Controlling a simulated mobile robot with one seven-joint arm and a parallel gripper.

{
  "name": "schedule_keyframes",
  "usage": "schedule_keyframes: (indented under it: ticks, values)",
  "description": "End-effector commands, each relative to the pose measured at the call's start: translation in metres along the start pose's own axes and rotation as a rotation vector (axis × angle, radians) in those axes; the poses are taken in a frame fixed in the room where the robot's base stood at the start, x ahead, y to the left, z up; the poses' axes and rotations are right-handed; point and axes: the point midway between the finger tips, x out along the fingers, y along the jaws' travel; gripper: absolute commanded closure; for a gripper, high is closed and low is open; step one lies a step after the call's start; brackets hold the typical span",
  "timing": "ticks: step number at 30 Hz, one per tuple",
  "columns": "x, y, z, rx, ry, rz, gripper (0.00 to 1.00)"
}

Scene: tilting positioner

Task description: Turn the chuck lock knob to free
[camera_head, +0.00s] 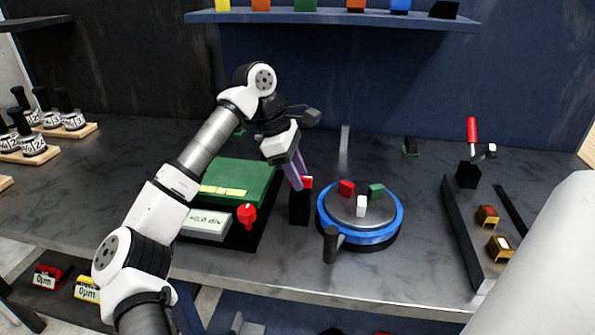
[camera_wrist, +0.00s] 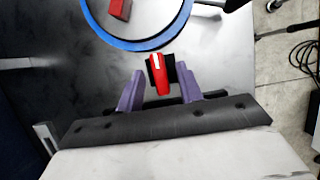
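A red knob with a white mark sits on top of a black post (camera_head: 299,207) just left of the round chuck; I take it as the chuck lock knob (camera_wrist: 159,75). In the head view only a bit of its red top (camera_head: 308,181) shows behind my fingers. My gripper (camera_wrist: 159,88) is open, its two purple fingers on either side of the knob with gaps to both. In the head view my gripper (camera_head: 296,172) points down at the post top. The chuck (camera_head: 345,207) has a grey disc, a blue ring (camera_head: 396,225) and red, green and white jaws.
A black handle (camera_head: 332,244) stands at the chuck's front. Another red knob (camera_head: 247,214) is by a green block (camera_head: 238,182) and a display (camera_head: 205,224). A red-handled lever (camera_head: 471,131) stands at the right. Bench behind the chuck is mostly clear.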

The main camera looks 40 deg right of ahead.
Motion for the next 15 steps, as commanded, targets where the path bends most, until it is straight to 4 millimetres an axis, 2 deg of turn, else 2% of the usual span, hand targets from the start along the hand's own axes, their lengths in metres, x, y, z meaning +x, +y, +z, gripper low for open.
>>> schedule_keyframes:
  ticks: [10, 15]
  values:
    - [0.0041, 0.0, -0.0001, -0.001, 0.0, 0.0, 0.65]
    - [0.0039, 0.0, -0.0001, -0.001, 0.0, 0.0, 0.87]
